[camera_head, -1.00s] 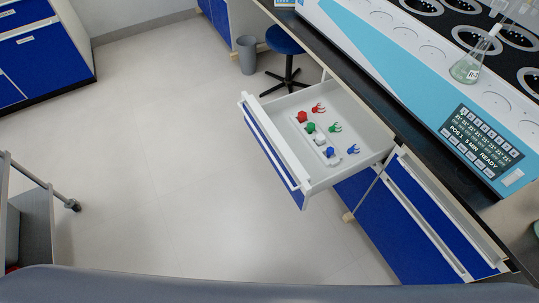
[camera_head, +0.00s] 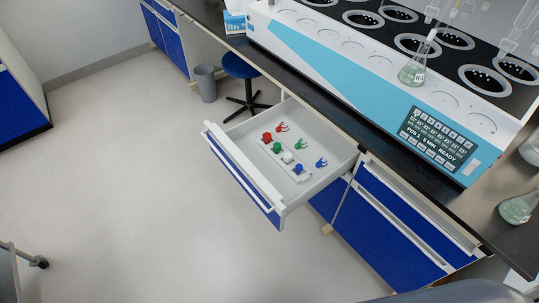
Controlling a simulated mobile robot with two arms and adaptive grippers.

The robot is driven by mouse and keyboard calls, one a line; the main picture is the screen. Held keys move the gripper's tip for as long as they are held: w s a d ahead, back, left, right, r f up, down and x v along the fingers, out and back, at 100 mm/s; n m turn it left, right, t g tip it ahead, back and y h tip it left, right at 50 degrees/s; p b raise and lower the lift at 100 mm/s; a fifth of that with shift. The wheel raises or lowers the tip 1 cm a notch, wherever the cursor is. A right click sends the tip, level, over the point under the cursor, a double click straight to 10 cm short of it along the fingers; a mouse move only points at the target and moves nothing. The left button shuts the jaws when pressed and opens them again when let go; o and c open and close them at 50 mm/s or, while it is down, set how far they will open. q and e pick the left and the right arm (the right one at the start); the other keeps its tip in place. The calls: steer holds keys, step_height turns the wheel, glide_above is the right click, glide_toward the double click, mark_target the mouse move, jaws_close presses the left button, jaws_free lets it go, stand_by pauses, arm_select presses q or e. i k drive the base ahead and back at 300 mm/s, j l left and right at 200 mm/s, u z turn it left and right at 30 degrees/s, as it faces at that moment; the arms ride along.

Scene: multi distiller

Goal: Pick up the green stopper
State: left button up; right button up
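An open drawer (camera_head: 317,181) in the head view holds a row of small coloured pieces. The green stopper (camera_head: 277,148) lies in the row nearer the drawer front, between a red piece (camera_head: 267,137) and a white piece (camera_head: 288,157), with a blue piece (camera_head: 298,169) beyond. A second green piece (camera_head: 302,145), shaped like a clip, lies to its right, apart from it. Neither of my grippers shows in the view.
A blue and white distiller (camera_head: 340,73) stands on the black-edged bench, with a flask (camera_head: 413,70) on it. Another flask (camera_head: 517,208) stands at the right edge. A blue stool (camera_head: 241,66) and a grey bin (camera_head: 205,84) stand behind the drawer. The floor left of the drawer is clear.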

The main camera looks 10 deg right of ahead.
mark_target(277, 147)
steer(key=z, duration=2.2)
steer(key=u, duration=1.9)
steer(key=i+j+z, duration=0.15)
steer(key=z, duration=0.35)
steer(key=i+j+z, duration=0.1)
steer(key=j+z, duration=0.25)
steer(key=z, duration=0.15)
steer(key=j+z, duration=0.3)
steer(key=z, duration=0.2)
